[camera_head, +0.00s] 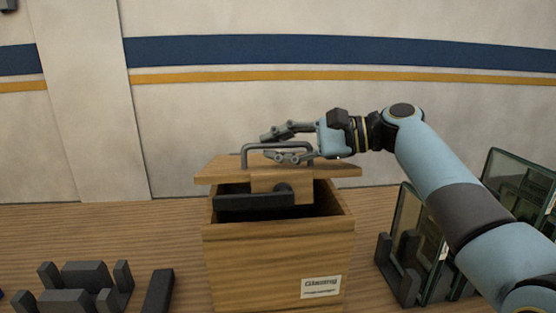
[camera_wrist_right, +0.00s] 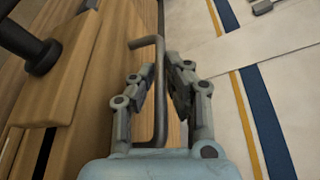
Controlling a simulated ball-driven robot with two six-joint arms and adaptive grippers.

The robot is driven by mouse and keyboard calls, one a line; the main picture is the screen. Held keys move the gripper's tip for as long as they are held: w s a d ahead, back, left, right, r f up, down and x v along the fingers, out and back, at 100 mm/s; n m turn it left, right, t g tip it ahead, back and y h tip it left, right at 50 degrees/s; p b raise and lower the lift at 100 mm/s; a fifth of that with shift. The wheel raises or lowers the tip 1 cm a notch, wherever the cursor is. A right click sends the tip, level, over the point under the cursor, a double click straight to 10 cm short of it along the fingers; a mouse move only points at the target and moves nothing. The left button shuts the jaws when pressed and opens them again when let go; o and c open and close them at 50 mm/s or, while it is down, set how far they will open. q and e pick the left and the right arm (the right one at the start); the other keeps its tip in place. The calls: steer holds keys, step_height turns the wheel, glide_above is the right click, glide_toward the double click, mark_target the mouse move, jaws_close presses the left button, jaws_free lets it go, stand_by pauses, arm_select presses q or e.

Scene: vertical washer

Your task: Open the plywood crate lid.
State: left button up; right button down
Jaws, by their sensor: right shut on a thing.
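The plywood crate (camera_head: 270,255) stands on the table in the middle of the head view, with a white label on its front. Its wooden lid (camera_head: 220,170) sits above the rim, with a dark gap between them at the front. On the lid is a grey bar handle (camera_head: 278,144), also seen in the right wrist view (camera_wrist_right: 158,90). My right gripper (camera_head: 268,147) reaches in from the right and is shut on the handle, a finger on each side of it (camera_wrist_right: 155,70). A wooden block with a dark bar (camera_head: 252,203) is at the crate's front. My left gripper is not in view.
Dark holders (camera_head: 85,280) stand on the table at the left. Framed glass panes (camera_head: 408,225) in a dark rack are at the right, near my right arm. The wall (camera_head: 230,110) is behind the crate.

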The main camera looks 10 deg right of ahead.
mark_target(274, 162)
steer(key=w+r+m+p, duration=0.1)
steer(key=w+r+p, duration=0.1)
steer(key=w+r, duration=0.3)
steer(key=shift+w+r+g+p, duration=0.3)
steer(key=shift+w+r, duration=0.1)
steer(key=shift+r, duration=1)
